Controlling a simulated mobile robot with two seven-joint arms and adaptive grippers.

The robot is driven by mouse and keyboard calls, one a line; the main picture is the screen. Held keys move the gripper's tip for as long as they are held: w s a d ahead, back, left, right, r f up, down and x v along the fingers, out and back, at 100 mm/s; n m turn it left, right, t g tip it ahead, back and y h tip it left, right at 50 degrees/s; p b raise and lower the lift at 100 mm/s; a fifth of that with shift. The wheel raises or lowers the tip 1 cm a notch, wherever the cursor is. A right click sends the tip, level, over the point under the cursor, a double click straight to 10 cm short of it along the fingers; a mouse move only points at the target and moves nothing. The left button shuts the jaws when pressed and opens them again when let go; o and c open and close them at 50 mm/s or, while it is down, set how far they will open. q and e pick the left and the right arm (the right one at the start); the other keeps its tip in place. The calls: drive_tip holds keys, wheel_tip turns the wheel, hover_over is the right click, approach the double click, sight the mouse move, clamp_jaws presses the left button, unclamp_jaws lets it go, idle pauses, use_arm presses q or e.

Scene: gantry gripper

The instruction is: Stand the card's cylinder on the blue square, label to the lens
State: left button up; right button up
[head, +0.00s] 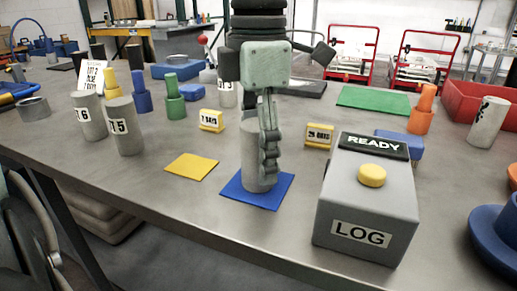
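A grey cylinder (250,158) stands upright on the blue square (232,191); no label shows on its visible side. My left gripper (269,170) points down at it, its finger covering the cylinder's right front. The other finger is hidden, so I cannot tell whether it grips. The white card (91,76) leans at the back left, its small text hard to read. Two labelled grey cylinders, one ending in 6 (89,117) and one in 5 (124,127), stand at the left. Another labelled cylinder (227,95) is partly hidden behind the gripper. My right gripper is not in view.
A grey LOG box (366,210) with a yellow button and READY sign stands right of the blue square. A yellow square (191,166) lies left. Small yellow signs (211,120) (318,135) stand behind. A dark-marked grey cylinder (488,122) stands at the right.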

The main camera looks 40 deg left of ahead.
use_arm(q)
drive_tip(key=shift+r, duration=0.1)
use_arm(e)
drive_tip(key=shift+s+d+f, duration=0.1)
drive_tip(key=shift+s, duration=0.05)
use_arm(q)
drive_tip(key=shift+r, duration=0.25)
wheel_tip(320, 180, up, 11)
drive_tip(key=shift+f+p, duration=0.15)
drive_tip(key=shift+p, duration=0.25)
drive_tip(key=shift+r, duration=0.4)
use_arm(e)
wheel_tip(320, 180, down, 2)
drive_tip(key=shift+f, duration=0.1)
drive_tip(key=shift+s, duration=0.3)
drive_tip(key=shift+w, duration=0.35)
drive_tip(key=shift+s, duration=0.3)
